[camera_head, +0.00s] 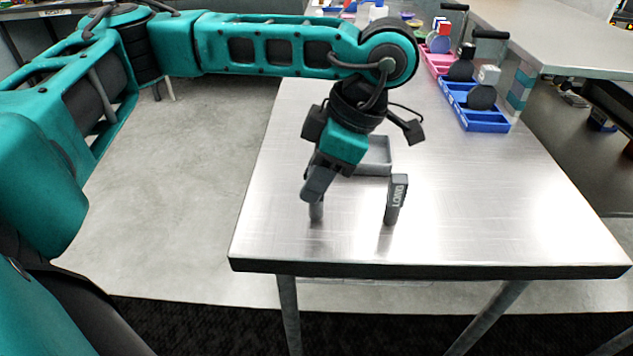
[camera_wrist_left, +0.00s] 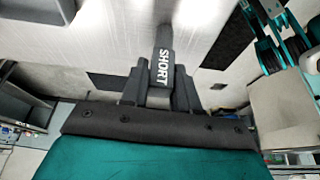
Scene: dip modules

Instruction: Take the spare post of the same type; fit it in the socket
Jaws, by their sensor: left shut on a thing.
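My left gripper (camera_head: 317,190) is shut on a grey post over the near part of the metal table (camera_head: 480,190). The held post (camera_head: 316,212) points down below the fingers; I cannot tell whether its lower end touches the table. In the left wrist view the held post (camera_wrist_left: 162,58) carries the word SHORT and sits between the fingers (camera_wrist_left: 160,88). A second grey post (camera_head: 395,200), marked LONG, stands on the table to the right of my gripper, apart from it. I cannot make out the socket. My right gripper is not in view.
A grey open tray (camera_head: 374,168) lies behind my gripper, partly hidden by it. A blue tray (camera_head: 486,126) and a pink tray (camera_head: 436,66) with coloured parts stand at the back right. The table's right and front parts are clear.

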